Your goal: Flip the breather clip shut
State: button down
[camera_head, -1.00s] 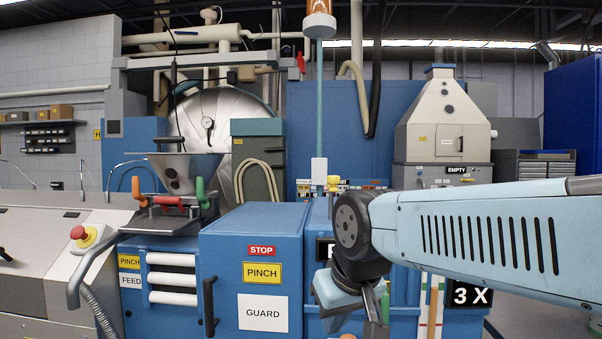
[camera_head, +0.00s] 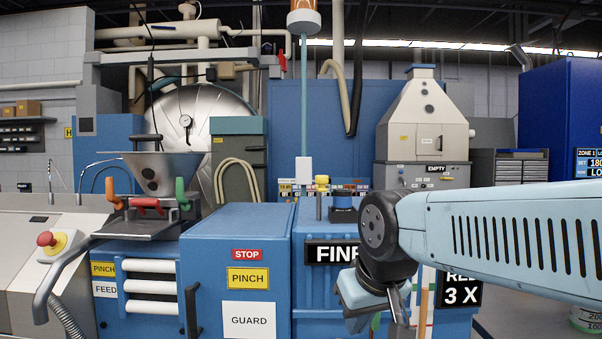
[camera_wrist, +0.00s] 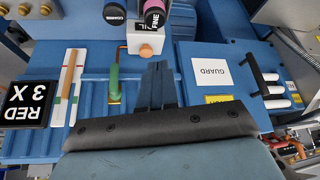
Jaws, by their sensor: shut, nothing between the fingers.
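I cannot pick out the breather clip for certain in either view. My gripper (camera_wrist: 157,85) is shut and empty in the wrist view, its dark fingers together over the blue cabinet front. A green handle (camera_wrist: 114,85) on a copper-coloured rod lies just left of the fingers. A white block with an orange knob (camera_wrist: 146,50) is just beyond the fingertips. In the head view my gripper hangs below the wrist joint, partly hidden by it, in front of the blue cabinet marked FINE (camera_head: 326,254). A yellow cap (camera_head: 322,183) and a dark-and-blue cap stand on that cabinet's top.
The blue guard box (camera_head: 235,270) stands left of my gripper, and the guard panel (camera_wrist: 209,73) is right of it in the wrist view. A black RED 3 X sign (camera_wrist: 25,102) is at the left there. A hopper (camera_head: 160,170) stands further left. Floor shows at the right.

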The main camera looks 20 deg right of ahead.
jog(key=m+g+h, duration=0.3)
jog(key=m+h, duration=0.1)
jog(key=h, duration=0.3)
send_near(320, 182)
jog(key=w+a+r, duration=0.2)
jog(key=a+r, duration=0.1)
jog(key=a, duration=0.4)
jog(key=shift+f, duration=0.25)
jog(key=shift+w+f, duration=0.1)
jog(key=w+d+f, duration=0.1)
jog(key=d+f, duration=0.6)
jog(key=d, duration=0.2)
jog(key=shift+w+d+f+t, duration=0.2)
jog(key=shift+f+t, duration=0.1)
jog(key=shift+f, duration=0.1)
jog(key=shift+a, duration=0.1)
